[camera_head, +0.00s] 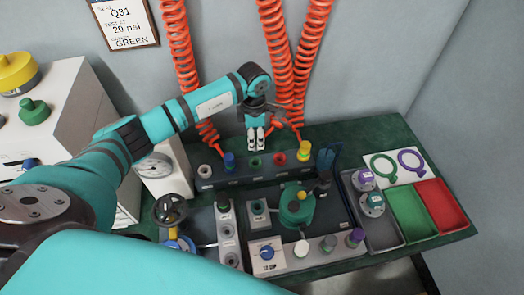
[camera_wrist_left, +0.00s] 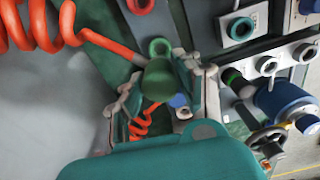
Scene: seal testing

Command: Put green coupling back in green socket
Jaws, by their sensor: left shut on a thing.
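My left gripper (camera_head: 256,146) is above the row of coloured sockets at the back of the bench, fingers pointing down. In the left wrist view the left gripper (camera_wrist_left: 160,95) is shut on the green coupling (camera_wrist_left: 158,80), a dark green cylinder with an orange coiled hose running to it. The green socket (camera_head: 255,162) is a green ring in the row, just below the fingertips. In the left wrist view the green socket (camera_wrist_left: 160,47) shows just beyond the coupling's end; I cannot tell whether they touch. The coupling is hard to make out in the head view.
Beside the green socket are a blue coupling (camera_head: 230,161) and a red socket (camera_head: 280,159); a yellow coupling (camera_head: 304,151) stands further right. Orange coiled hoses (camera_head: 272,60) hang close behind the gripper. A green test fixture (camera_head: 297,205) stands in front. Green and red trays (camera_head: 441,204) lie right.

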